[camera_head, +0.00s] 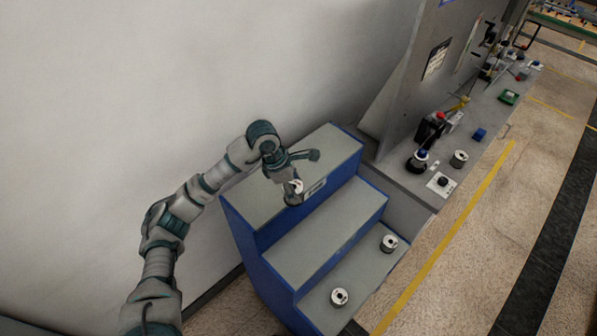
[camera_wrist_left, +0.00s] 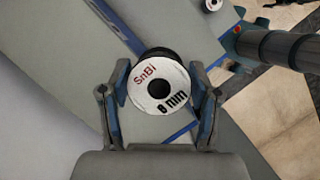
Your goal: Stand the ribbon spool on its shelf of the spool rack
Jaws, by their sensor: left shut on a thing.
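The spool rack is a blue stepped stand with grey shelf tops: a top shelf (camera_head: 332,146), a middle shelf (camera_head: 318,238) and a low shelf (camera_head: 362,268). My left gripper (camera_head: 297,189) is at the front side of the top shelf, above the middle one. The fingers press on both sides of the spool's dark rim. Whether the spool touches a shelf I cannot tell. My right gripper is not in view.
Two other spools, one at the right (camera_head: 388,243) and one nearer (camera_head: 339,297), stand on the low shelf. A grey machine bench (camera_head: 405,180) with another spool (camera_head: 459,159) and a dark device is right of the rack. A bare wall (camera_head: 120,90) is behind.

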